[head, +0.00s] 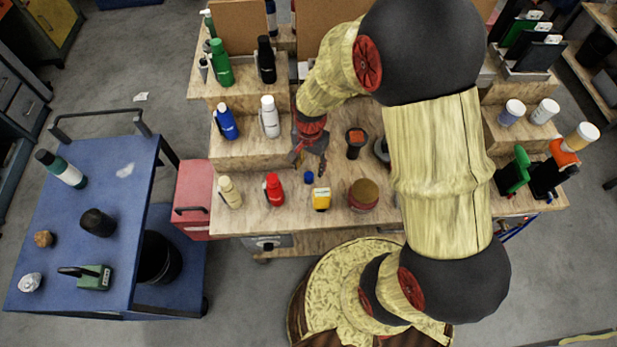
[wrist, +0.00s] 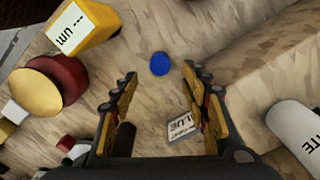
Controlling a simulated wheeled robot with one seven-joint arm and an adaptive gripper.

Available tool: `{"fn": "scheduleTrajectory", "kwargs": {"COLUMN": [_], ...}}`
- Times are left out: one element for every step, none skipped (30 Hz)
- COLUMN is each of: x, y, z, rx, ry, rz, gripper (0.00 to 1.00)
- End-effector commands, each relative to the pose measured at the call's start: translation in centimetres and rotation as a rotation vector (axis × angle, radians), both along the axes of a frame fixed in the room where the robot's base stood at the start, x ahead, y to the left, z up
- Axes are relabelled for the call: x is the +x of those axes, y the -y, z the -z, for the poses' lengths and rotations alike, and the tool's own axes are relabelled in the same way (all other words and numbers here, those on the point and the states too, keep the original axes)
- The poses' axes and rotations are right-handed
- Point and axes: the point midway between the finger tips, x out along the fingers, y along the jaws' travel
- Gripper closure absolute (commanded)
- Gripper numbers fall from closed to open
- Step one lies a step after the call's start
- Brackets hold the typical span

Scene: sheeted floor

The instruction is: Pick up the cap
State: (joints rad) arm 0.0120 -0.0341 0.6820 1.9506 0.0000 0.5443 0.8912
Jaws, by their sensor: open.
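The cap is likely the small round blue piece (head: 308,177) on the front strip of the wooden display bench, between a red bottle and a yellow object. The blue cap also shows in the wrist view (wrist: 160,63), near the top centre and just beyond my fingertips. My gripper (head: 309,162) points down over the bench just behind the cap. In the wrist view my gripper (wrist: 160,76) has its two fingers wide apart with nothing held between them. The cap is fully visible and appears apart from both fingers.
A red bottle (head: 274,189) stands left of the cap. A yellow object (head: 321,198) and a red jar with a tan lid (head: 363,195) stand to its right. A white bottle (head: 270,117) is on the step behind. A small label card (wrist: 182,127) lies below my fingers.

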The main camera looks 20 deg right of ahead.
Motion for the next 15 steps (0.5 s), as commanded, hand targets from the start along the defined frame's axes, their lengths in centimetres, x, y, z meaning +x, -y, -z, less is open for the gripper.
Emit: {"fn": "scheduleTrajectory", "kwargs": {"x": [0.0, 0.0, -0.1, -0.1, -0.1, -0.2, -0.3, -0.3, -0.4, -0.5, -0.4, -0.4, -0.4, -0.4, -0.3], "y": [0.0, -0.1, -0.1, -0.2, -0.2, -0.3, -0.4, -0.4, -0.5, -0.6, -0.5, -0.5, -0.5, -0.5, -0.5], "z": [0.4, 0.6, 0.8, 1.1, 1.4, 1.9, 2.4, 2.8, 3.5, 4.0, 4.4, 4.8, 5.1, 5.3, 5.4], "rx": [0.000, 0.000, 0.000, 0.000, 0.000, 0.000, 0.000, 0.000, 0.000, 0.000, 0.000, -0.001, 0.000, 0.000, 0.000], "ry": [0.000, 0.000, 0.000, 0.000, 0.000, -0.001, -0.001, -0.001, -0.002, -0.003, -0.003, -0.001, 0.000, 0.000, 0.000], "rz": [-0.001, -0.001, -0.001, -0.002, -0.002, -0.002, -0.002, -0.003, -0.003, -0.003, -0.002, -0.002, -0.002, -0.002, -0.002], "gripper": [0.54, 0.54, 0.54, 0.54, 0.54, 0.54, 0.54, 0.54, 0.54, 0.54, 0.54, 0.54, 0.54, 0.54, 0.54]}}
